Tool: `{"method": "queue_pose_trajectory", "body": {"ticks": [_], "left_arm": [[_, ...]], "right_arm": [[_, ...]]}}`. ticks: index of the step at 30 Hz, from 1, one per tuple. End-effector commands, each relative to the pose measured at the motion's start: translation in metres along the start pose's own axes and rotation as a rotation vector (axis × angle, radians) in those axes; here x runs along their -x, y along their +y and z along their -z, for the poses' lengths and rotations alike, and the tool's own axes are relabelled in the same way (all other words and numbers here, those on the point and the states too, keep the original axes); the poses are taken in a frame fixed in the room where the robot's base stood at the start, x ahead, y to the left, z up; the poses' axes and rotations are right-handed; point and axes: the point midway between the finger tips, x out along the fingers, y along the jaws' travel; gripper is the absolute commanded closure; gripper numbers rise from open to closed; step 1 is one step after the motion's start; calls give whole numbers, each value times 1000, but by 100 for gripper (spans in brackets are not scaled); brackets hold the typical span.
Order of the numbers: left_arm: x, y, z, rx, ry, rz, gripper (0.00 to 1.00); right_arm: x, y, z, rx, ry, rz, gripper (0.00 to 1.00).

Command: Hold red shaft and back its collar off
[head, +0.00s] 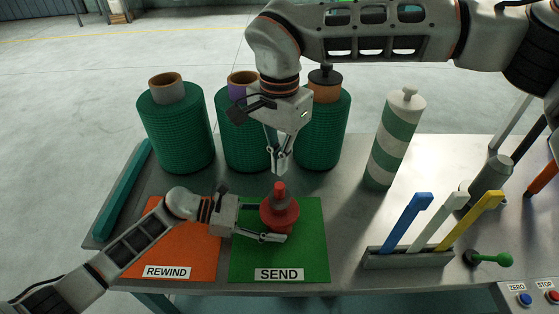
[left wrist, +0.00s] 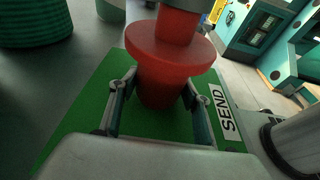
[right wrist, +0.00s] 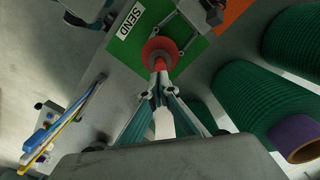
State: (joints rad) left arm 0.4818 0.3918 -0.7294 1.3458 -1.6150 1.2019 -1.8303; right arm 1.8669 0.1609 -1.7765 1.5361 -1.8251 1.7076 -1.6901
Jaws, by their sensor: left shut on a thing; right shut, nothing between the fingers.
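The red shaft (head: 279,190) stands upright on the green SEND mat (head: 310,240). A wide red disc, seemingly its collar (head: 279,213), rings it; the disc also shows in the left wrist view (left wrist: 170,52). My left gripper (head: 277,237) is shut on the red shaft below the disc, one finger on each side of the lower body (left wrist: 158,88). My right gripper (head: 279,171) points down just above the shaft's top, shut and empty. In the right wrist view its fingertips (right wrist: 160,72) overlap the shaft's top; whether they touch is unclear.
An orange REWIND mat (head: 175,245) lies left of the green one. Several green net rolls (head: 175,130) stand behind. A striped green-white cylinder (head: 394,140) and a rack (head: 410,258) with blue, white and yellow levers are at right. A green-knobbed lever (head: 490,259) lies near the buttons.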

Motion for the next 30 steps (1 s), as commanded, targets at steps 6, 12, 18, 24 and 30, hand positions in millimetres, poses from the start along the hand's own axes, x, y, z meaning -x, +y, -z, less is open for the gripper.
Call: {"method": "queue_pose_trajectory", "body": {"ticks": [6, 12, 18, 24, 30], "left_arm": [[0, 0, 1, 1, 1, 0, 87], [0, 0, 1, 1, 1, 0, 87], [0, 0, 1, 1, 1, 0, 87], [0, 0, 1, 1, 1, 0, 87], [0, 0, 1, 1, 1, 0, 87]], "right_arm": [[0, 0, 0, 0, 0, 0, 100], [0, 0, 0, -1, 0, 0, 90], [-8, 0, -1, -125, -4, -3, 49], [-18, 0, -1, -327, -2, -2, 49], [-28, 0, 0, -391, -1, -1, 49]]}}
